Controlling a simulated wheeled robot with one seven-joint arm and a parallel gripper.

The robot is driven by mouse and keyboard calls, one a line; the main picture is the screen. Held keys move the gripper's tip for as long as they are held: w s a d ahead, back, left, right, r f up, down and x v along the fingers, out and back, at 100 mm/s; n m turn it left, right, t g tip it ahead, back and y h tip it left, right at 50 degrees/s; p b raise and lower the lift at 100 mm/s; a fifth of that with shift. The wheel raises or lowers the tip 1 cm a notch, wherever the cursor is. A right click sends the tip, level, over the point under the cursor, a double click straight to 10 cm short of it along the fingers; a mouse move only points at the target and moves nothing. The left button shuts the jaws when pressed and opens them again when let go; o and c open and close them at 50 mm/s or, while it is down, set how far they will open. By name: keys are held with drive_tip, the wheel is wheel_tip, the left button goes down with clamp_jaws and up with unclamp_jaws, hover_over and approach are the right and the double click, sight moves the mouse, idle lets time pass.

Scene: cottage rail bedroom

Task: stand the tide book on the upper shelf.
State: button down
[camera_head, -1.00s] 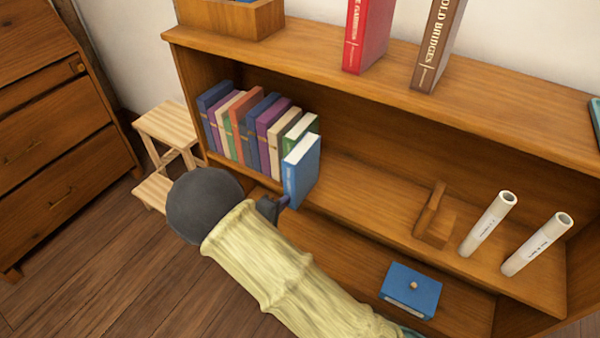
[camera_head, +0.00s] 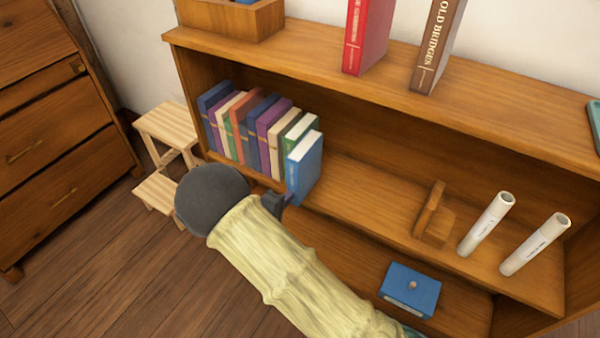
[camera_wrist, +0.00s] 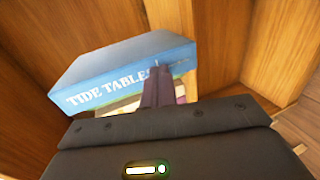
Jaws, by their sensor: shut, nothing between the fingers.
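The tide book (camera_head: 304,170) is blue with a pale page block and stands upright at the right end of the row of books. It sits on the upper of the two inner shelves (camera_head: 375,205), near the front edge. Its spine reads "TIDE TABLES" in the wrist view (camera_wrist: 110,88). My gripper (camera_head: 284,200) is shut and empty just in front of the book's lower spine. In the wrist view its closed fingers (camera_wrist: 158,86) overlap the book's right part; I cannot tell whether they touch it.
Several books (camera_head: 245,130) stand left of the tide book. A wooden bookend (camera_head: 433,220) and two white paper rolls (camera_head: 487,225) are further right on that shelf. A blue box (camera_head: 411,288) is on the lower shelf. A step stool (camera_head: 168,122) stands left of the bookcase.

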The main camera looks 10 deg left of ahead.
drive_tip(key=shift+w+d+p, duration=0.25)
drive_tip(key=shift+w+d, duration=0.15)
drive_tip(key=shift+w, duration=0.55)
drive_tip(key=shift+w+d+p, duration=0.3)
drive_tip(key=shift+w+d, duration=0.1)
drive_tip(key=shift+w, duration=0.5)
drive_tip(key=shift+w+d+p, duration=0.25)
drive_tip(key=shift+w+d, duration=0.15)
drive_tip(key=shift+w, duration=0.55)
drive_tip(key=shift+s+a+p, duration=0.3)
drive_tip(key=shift+s+p, duration=0.1)
drive_tip(key=shift+s, duration=0.2)
drive_tip(key=shift+s+a+p, duration=0.3)
drive_tip(key=shift+s+p, duration=0.1)
drive_tip(key=shift+s, duration=0.2)
drive_tip(key=s, duration=0.1)
drive_tip(key=s+a+p, duration=0.1)
drive_tip(key=s, duration=0.1)
drive_tip(key=s+a+p, duration=0.1)
drive_tip(key=s, duration=0.1)
drive_tip(key=shift+s, duration=0.1)
